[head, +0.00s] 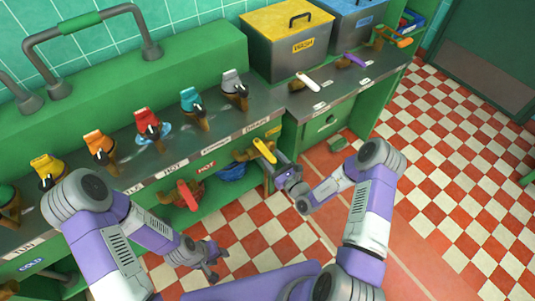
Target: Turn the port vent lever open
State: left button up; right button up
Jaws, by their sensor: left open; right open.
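No label that I can read names the port vent lever, so I cannot tell which lever it is. A yellow lever (264,151) on a brass valve sticks out at the counter's front corner. My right gripper (284,174) is open just below and right of this yellow lever; I cannot tell whether they touch. A red lever (187,195) on another brass valve is under the counter front. A white lever (308,82), a purple lever (355,61) and an orange lever (393,36) stand on the right counter. My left gripper (211,264) is open and empty above the floor.
Several coloured valve handles, including a red one (147,122) and a teal one (190,98), line the grey counter (226,123). A yellow-lidded box (287,37) and a blue-lidded box (354,22) stand behind. The checkered floor (456,160) at right is clear.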

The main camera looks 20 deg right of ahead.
aim_at(268, 154)
jog(key=shift+b+x, duration=0.3)
jog(key=shift+x, duration=1.4)
jog(key=shift+c, duration=0.3)
grip_shut()
